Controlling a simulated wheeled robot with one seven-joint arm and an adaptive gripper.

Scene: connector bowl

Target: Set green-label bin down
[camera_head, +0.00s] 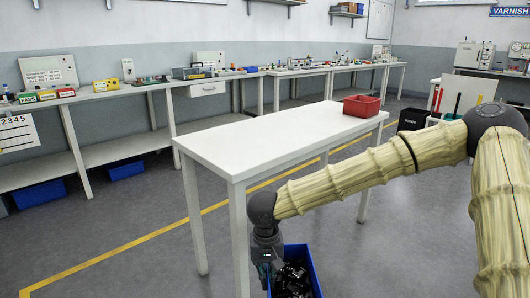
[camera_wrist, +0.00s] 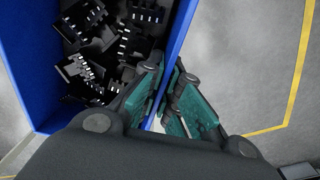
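A blue bin (camera_head: 312,272) filled with black connectors shows at the bottom of the head view, in front of the white table. In the wrist view the bin (camera_wrist: 28,60) fills the upper left, with the black connectors (camera_wrist: 105,45) inside. My gripper (camera_wrist: 168,78) has one teal finger on each side of the bin's right wall and is shut on that wall. My gripper (camera_head: 265,262) also shows in the head view at the bin's left edge. No green label shows on this bin; the bin's underside is hidden, so I cannot tell its height above the floor.
The white table (camera_head: 255,140) is mostly bare, with a red bin (camera_head: 361,106) at its far right corner. A long bench (camera_head: 130,88) along the wall holds small green, yellow and red labelled boxes. A black bin (camera_head: 412,118) stands beyond the table. Grey floor (camera_head: 130,205) with a yellow line is clear at left.

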